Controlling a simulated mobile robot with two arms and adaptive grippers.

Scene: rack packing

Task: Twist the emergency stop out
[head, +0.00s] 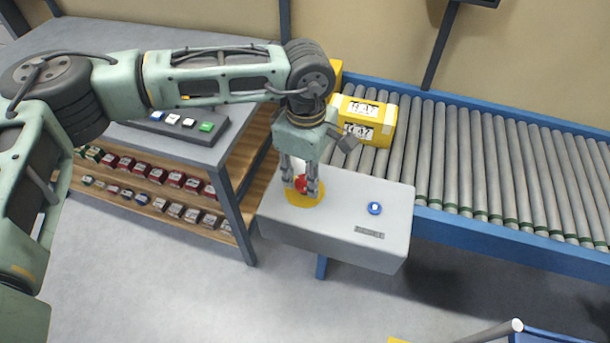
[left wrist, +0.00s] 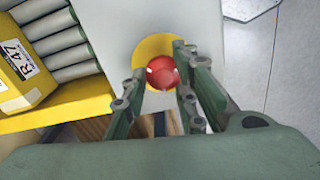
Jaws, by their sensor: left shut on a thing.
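The emergency stop is a red round button (head: 301,184) on a yellow disc (head: 304,198), set on top of a light grey control box (head: 340,198). My left gripper (head: 302,190) comes down from above with its fingers on either side of the red button and is shut on it. In the left wrist view the red button (left wrist: 162,73) sits between the two fingertips (left wrist: 160,82), with the yellow disc (left wrist: 150,46) behind it. The button's far side is partly hidden by the fingers. My right gripper is not in view.

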